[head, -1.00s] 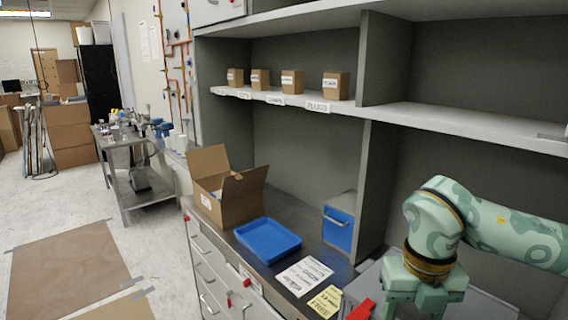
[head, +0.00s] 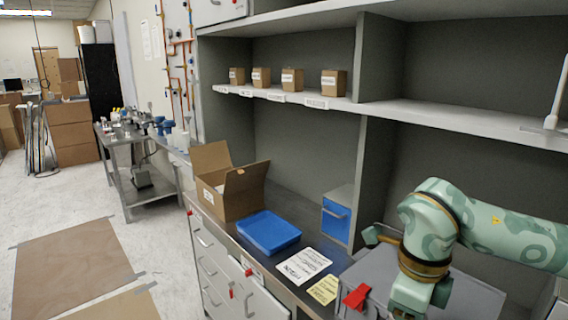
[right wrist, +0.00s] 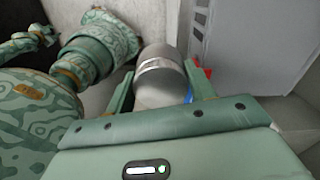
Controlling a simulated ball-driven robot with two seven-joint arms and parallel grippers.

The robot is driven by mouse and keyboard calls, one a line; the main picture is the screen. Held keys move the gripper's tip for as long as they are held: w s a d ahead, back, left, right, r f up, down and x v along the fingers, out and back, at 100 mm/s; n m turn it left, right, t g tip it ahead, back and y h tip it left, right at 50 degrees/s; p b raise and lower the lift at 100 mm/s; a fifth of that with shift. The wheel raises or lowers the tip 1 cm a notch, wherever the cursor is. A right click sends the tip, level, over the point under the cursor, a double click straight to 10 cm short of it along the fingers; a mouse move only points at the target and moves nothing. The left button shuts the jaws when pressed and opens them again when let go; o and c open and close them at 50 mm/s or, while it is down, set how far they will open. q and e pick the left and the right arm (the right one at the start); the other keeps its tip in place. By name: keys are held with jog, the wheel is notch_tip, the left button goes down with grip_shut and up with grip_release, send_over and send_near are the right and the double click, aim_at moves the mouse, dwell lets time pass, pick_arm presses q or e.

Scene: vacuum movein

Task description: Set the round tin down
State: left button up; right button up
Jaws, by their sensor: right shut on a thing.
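The round tin (right wrist: 158,88) is a grey cylinder with a pale band, seen close up in the right wrist view. My right gripper (right wrist: 160,74) is shut on it, with one finger on each side. In the head view my right arm reaches in from the right, and its hand (head: 412,296) is low in the picture, over or beside a grey case. The tin cannot be made out there. I cannot tell whether the tin touches any surface. My left gripper cannot be made out in the head view.
A blue tray (head: 268,233), an open cardboard box (head: 232,195), a white card (head: 303,266) and a yellow card (head: 324,290) lie on the dark counter. A blue-fronted bin (head: 336,222) stands behind. The grey case (head: 376,270) has a red part (head: 357,297). Small boxes line the shelf.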

jog(key=n, duration=0.4)
jog(key=s+n, duration=0.1)
jog(key=n, duration=0.1)
jog(key=shift+a+f+n, duration=0.1)
jog(key=shift+f+n, duration=0.3)
jog(key=s+d+f+n, duration=0.1)
jog(key=s+f+n, duration=0.4)
jog(key=n, duration=1.3)
jog(key=shift+s+d+f+n, duration=0.25)
jog(key=shift+s+n, duration=0.15)
jog(key=shift+s, duration=0.5)
